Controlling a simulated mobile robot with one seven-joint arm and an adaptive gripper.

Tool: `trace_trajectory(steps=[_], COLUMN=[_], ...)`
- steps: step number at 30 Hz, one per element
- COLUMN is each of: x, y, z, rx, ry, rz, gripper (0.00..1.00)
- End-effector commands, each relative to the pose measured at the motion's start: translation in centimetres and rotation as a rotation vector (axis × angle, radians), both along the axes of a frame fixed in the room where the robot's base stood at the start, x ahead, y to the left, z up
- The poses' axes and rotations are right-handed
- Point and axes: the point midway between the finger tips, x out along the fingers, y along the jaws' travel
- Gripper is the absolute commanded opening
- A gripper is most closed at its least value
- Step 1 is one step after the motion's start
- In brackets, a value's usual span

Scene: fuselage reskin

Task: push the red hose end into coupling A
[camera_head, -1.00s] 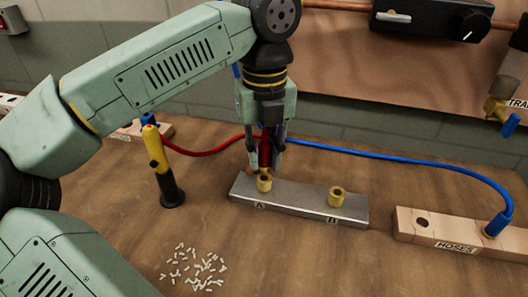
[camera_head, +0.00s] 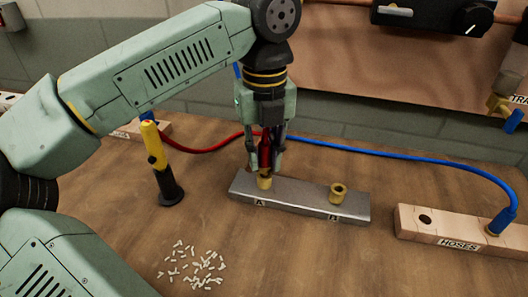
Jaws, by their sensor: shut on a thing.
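My gripper (camera_head: 264,150) points down and is shut on the red hose end (camera_head: 264,155). The hose end is upright, directly over brass coupling A (camera_head: 264,182) on the grey metal block (camera_head: 300,197). Its lower tip meets the top of the coupling in the picture; how deep it sits inside I cannot tell. The red hose (camera_head: 205,149) runs left from my gripper along the table. A second brass coupling, B (camera_head: 337,193), stands open and empty on the right of the same block.
A blue hose (camera_head: 400,159) curves behind the block to a wooden HOSES holder (camera_head: 450,230) at right. A yellow and black tool (camera_head: 157,160) stands upright at left. Small pale pieces (camera_head: 195,266) lie scattered in front. The table front right is clear.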

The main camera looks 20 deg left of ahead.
Motion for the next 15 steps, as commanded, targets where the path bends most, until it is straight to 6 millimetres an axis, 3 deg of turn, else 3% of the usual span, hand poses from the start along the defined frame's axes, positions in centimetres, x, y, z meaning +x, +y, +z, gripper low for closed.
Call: trace_trajectory(steps=[15], x=[-0.01], y=[0.00], z=[-1.14], rx=[0.000], ry=[0.000], rz=[0.000], gripper=[0.00])
